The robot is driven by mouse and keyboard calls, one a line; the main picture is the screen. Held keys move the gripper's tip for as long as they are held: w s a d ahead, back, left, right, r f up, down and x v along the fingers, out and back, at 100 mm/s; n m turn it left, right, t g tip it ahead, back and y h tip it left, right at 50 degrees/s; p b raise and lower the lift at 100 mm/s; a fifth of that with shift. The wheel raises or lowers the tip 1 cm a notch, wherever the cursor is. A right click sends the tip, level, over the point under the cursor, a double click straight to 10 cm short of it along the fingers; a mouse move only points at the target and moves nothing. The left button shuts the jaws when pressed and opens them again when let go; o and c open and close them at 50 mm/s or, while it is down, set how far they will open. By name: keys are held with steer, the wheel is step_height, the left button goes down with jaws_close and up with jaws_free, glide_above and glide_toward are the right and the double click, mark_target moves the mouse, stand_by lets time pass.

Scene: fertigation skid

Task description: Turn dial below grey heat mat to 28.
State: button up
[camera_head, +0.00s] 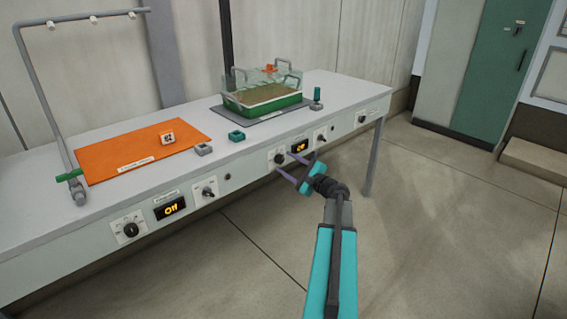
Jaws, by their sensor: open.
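The grey heat mat (222,112) lies on the bench under a green tray (262,108) with a clear cover. Below it on the bench's front panel is a black dial (279,159) on a white plate; its pointer setting is too small to read. The display (299,148) to its right is lit orange and seems to read Off. A small toggle switch (320,138) sits further right. My gripper (283,161) is open, its two purple fingers reaching toward the panel at this dial. I cannot tell whether the fingertips touch the dial.
An orange mat (130,150) with a tag marked 62 lies at the left, with its own dial (130,230) and display (171,209) reading Off below. A pipe frame (35,85) stands at the left end. Floor in front of the bench is clear.

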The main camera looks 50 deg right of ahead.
steer(key=s, duration=1)
steer(key=shift+s+a+p, duration=0.3)
steer(key=shift+a+p, duration=0.05)
steer(key=shift+a, duration=0.05)
